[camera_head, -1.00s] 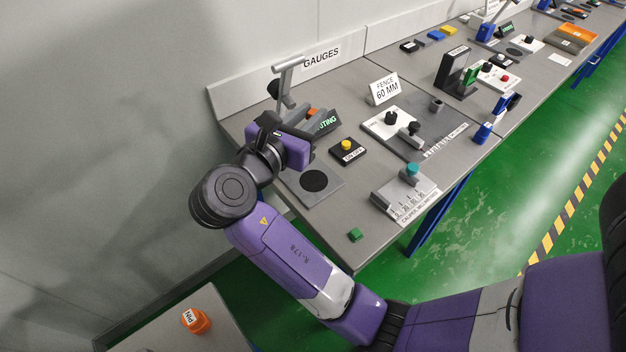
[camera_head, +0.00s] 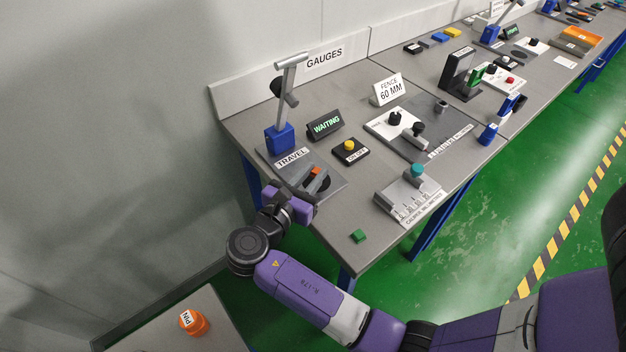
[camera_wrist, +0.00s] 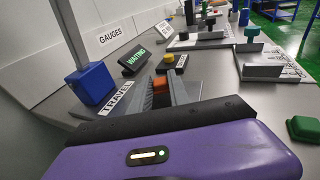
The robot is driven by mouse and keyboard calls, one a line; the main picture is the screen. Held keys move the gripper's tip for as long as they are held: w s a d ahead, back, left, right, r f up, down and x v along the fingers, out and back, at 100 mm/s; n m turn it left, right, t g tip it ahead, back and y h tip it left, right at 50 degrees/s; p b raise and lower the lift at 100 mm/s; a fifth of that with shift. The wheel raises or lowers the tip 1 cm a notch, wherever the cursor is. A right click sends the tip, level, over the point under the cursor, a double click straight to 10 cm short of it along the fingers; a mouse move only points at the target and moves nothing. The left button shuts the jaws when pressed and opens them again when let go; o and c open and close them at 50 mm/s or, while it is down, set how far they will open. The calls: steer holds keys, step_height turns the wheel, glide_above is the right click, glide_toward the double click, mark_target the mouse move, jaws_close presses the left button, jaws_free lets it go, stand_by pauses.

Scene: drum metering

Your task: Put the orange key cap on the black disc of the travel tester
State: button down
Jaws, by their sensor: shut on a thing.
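My gripper (camera_head: 314,182) is shut on the orange key cap (camera_head: 315,171), which shows as a small orange piece between the fingers. In the wrist view the key cap (camera_wrist: 160,84) sits between the grey fingers (camera_wrist: 161,92). The gripper is over the travel tester's base plate (camera_head: 335,194) at the table's near left corner. The black disc (camera_head: 325,186) shows only partly, beneath and beside the fingers. I cannot tell whether the cap touches it. The tester's blue foot (camera_head: 280,138) and grey upright (camera_head: 284,100) stand behind the gripper.
A WAITING display (camera_head: 325,124) and a box with a yellow button (camera_head: 350,146) stand behind the plate. A caliper block (camera_head: 405,203) with a teal knob and a green block (camera_head: 358,236) lie to the right. An orange PIN piece (camera_head: 193,322) is on a separate lower surface.

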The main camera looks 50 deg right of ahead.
steer(key=shift+f, duration=1)
steer(key=c, duration=1.2)
jaws_free()
steer(key=shift+f, duration=0.1)
steer(key=shift+c, duration=0.2)
steer(key=a+r, duration=0.1)
steer(key=a, duration=0.6)
steer(key=shift+s+a+r, duration=0.2)
steer(key=shift+s+a, duration=0.05)
steer(key=shift+s, duration=0.15)
